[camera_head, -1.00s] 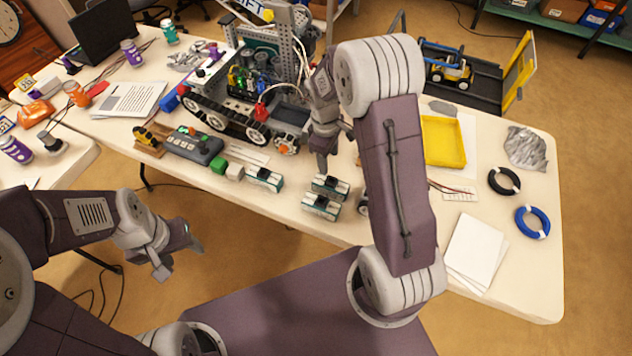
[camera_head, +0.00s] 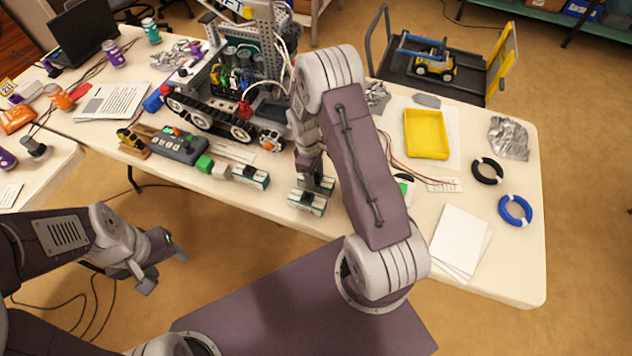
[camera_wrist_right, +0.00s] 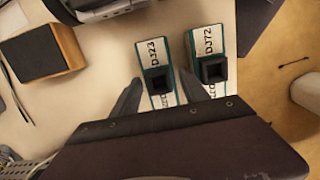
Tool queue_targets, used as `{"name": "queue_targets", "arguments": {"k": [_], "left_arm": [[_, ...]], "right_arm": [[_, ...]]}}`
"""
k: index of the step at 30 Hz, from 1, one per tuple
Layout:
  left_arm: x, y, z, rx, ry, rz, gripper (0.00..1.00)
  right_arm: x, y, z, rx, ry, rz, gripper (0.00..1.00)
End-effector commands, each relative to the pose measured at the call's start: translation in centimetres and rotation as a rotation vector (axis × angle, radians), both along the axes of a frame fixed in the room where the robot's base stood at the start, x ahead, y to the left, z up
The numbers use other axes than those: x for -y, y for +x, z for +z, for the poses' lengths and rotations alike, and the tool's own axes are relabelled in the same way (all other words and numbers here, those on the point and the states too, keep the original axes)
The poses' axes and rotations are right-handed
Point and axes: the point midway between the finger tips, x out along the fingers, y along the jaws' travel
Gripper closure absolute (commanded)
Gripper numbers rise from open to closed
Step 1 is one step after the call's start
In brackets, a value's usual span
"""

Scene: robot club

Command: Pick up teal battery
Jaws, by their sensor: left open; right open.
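Two teal batteries with white labels lie side by side near the table's front edge: a front one (camera_head: 307,203) and a rear one (camera_head: 318,184), partly hidden by my right gripper. A third teal battery (camera_head: 250,177) lies to their left, at the end of the small blocks. In the right wrist view, one battery is marked DJ23 (camera_wrist_right: 150,55) and the other DJ72 (camera_wrist_right: 205,42). My right gripper (camera_head: 308,172) is open just over the pair. Its fingers (camera_wrist_right: 160,90) appear either side of the DJ23 battery, with no clear contact. My left gripper (camera_head: 163,268) is open and empty, off the table's front.
A tracked robot (camera_head: 225,105) stands behind the batteries. A grey control box (camera_head: 178,146) and a green block (camera_head: 204,164) are to the left.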

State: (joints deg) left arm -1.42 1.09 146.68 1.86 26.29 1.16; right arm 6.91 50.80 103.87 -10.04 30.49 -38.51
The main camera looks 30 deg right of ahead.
Motion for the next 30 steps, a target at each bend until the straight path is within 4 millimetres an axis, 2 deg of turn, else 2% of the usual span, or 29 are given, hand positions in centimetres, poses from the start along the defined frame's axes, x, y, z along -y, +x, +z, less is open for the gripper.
{"name": "queue_targets", "arguments": {"k": [4,12,18,27,30], "left_arm": [[0.0,0.0,0.0,0.000,0.000,0.000,0.46],[0.0,0.0,0.0,0.000,0.000,0.000,0.46],[0.0,0.0,0.0,0.000,0.000,0.000,0.46],[0.0,0.0,0.1,0.000,0.000,0.000,0.46],[0.0,0.0,0.1,0.000,0.000,0.000,0.46]], "right_arm": [[0.2,-0.3,-2.3,-0.002,-0.001,-0.001,0.47],[0.2,-0.2,-2.8,0.001,0.000,-0.001,0.47],[0.2,-0.2,-2.8,0.001,0.000,0.000,1.00],[0.2,-0.2,-2.7,0.003,0.000,0.000,1.00],[0.3,-0.1,-1.8,0.003,-0.001,0.000,1.00]]}}
